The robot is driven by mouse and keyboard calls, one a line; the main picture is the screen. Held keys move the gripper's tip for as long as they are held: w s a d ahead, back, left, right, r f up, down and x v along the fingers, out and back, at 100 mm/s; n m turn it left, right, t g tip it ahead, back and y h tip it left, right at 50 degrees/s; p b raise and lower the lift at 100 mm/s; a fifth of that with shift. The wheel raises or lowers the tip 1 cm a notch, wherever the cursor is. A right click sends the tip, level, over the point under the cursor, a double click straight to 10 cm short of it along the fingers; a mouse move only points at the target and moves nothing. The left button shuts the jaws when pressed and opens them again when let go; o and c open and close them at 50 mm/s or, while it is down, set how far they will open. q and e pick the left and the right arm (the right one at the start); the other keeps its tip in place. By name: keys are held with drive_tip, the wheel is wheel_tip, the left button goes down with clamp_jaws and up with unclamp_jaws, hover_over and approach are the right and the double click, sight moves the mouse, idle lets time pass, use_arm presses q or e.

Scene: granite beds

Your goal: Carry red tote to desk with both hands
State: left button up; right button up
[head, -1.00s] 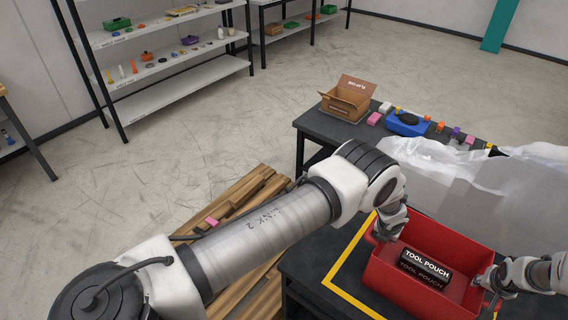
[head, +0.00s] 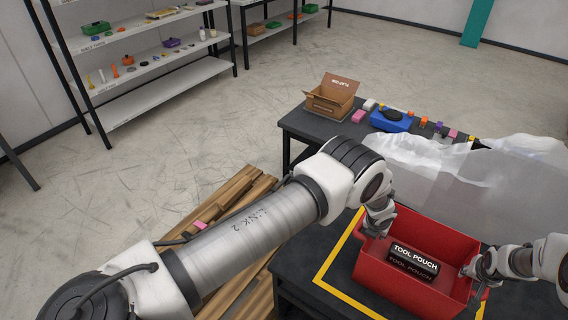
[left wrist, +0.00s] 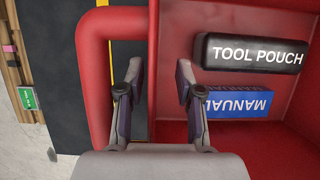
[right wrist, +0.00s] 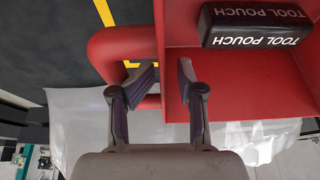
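The red tote (head: 440,302) sits on a dark bench inside a yellow outline. It holds a black tool pouch (head: 413,257) and, in the left wrist view, a blue manual box (left wrist: 240,102). My left gripper (head: 376,228) is at the tote's left end. Its fingers (left wrist: 158,82) are apart, one on each side of the end wall, the outer one within the red handle (left wrist: 95,80). My right gripper (head: 470,271) is at the right end. Its fingers (right wrist: 164,78) are also apart astride the wall, the outer one close to it, by the other handle (right wrist: 105,55).
Clear plastic sheeting (head: 450,190) lies behind the tote. Beyond it, the bench carries an open cardboard box (head: 332,100), a blue bin (head: 390,122) and small blocks. Wooden planks (head: 235,205) lie left of the bench. Shelves (head: 150,85) stand far left; floor between is open.

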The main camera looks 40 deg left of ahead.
use_arm(q)
drive_tip(key=v, duration=0.7)
idle(0.8)
drive_tip(key=shift+d, duration=0.1)
use_arm(e)
drive_tip(key=shift+a, duration=0.65)
idle(0.4)
drive_tip(key=v, duration=0.7)
drive_tip(key=shift+r, duration=0.25)
idle(0.7)
drive_tip(key=shift+s, duration=0.1)
use_arm(q)
drive_tip(key=v, duration=0.7)
drive_tip(key=shift+r, duration=0.25)
use_arm(e)
drive_tip(key=v, duration=1.2)
